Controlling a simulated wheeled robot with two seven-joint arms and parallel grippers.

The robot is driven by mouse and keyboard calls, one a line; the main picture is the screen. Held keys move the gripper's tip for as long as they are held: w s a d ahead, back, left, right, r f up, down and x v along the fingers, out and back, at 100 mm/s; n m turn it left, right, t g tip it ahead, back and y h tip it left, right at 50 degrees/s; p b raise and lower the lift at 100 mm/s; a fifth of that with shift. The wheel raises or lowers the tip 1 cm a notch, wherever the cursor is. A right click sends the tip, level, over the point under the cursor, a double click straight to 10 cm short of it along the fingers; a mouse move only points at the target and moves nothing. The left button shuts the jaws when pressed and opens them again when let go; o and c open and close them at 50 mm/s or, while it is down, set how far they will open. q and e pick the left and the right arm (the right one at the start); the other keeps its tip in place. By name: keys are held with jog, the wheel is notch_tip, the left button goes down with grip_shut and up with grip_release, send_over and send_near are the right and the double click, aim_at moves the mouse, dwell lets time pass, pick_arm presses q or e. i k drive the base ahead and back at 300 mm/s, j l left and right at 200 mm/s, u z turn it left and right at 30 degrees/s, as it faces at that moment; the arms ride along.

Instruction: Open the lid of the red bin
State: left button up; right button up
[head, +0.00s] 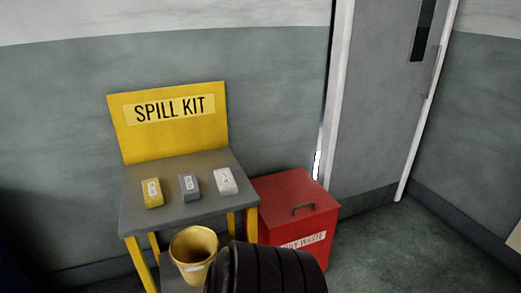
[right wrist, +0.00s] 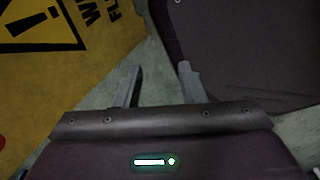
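The red bin (head: 288,222) stands on the floor right of the spill kit table in the head view. The bin cannot be made out in that view, and the right gripper does not show in the head view. My left gripper is in neither view.
The spill kit table (head: 155,217) holds yellow, grey and white packs. A yellow bucket (head: 193,247) sits below its front edge. A grey door (head: 385,90) is behind the bin. A yellow warning sign (right wrist: 70,50) lies left of my right gripper; a dark panel (right wrist: 245,50) is right.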

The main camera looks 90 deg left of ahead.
aim_at(289, 197)
jog(key=u, duration=2.35)
jog(key=i+l+u, duration=0.1)
jog(key=u, duration=0.15)
